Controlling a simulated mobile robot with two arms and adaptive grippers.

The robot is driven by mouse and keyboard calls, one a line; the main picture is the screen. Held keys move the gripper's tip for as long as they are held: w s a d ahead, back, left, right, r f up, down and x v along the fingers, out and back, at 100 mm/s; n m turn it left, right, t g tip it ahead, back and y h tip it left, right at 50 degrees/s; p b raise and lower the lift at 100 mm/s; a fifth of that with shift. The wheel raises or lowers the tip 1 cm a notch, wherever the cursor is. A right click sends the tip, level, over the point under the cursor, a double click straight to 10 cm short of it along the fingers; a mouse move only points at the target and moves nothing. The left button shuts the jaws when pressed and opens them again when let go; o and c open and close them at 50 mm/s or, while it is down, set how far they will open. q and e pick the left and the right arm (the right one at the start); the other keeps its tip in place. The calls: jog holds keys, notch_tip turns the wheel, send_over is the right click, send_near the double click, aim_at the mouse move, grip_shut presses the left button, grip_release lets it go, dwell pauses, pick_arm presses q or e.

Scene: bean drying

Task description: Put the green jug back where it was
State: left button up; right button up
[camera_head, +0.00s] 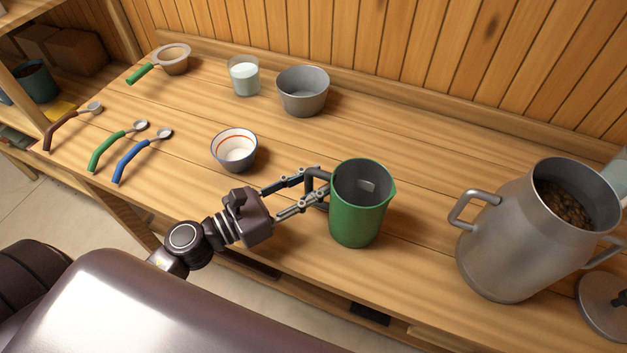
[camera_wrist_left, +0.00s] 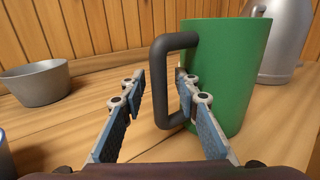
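The green jug (camera_head: 358,218) stands upright on the wooden table, right of centre in the head view, with a small pale patch visible inside. Its dark handle (camera_wrist_left: 160,85) points left toward my left gripper (camera_head: 318,190). In the left wrist view the gripper's two fingers (camera_wrist_left: 160,90) are apart, with the handle between their tips. A gap shows between the left finger and the handle; the right finger reaches by the handle's opening. The jug (camera_wrist_left: 235,75) fills the right of that view. My right gripper is not in view.
A big metal pot (camera_head: 510,245) of beans stands right of the jug, with a lid (camera_head: 604,308) beside it. A small bowl (camera_head: 234,152), grey bowl (camera_head: 302,92), glass (camera_head: 244,76), strainer (camera_head: 172,60) and several spoons lie left and behind. The table between jug and back wall is clear.

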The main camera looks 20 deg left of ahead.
pick_arm(q)
jog(key=shift+r, duration=0.1)
jog(key=shift+r+p, duration=0.15)
jog(key=shift+p, duration=0.15)
jog(key=b+v, duration=0.5)
jog(key=v, duration=0.6)
jog(key=shift+s+a+b, duration=0.3)
jog(key=shift+s, duration=0.05)
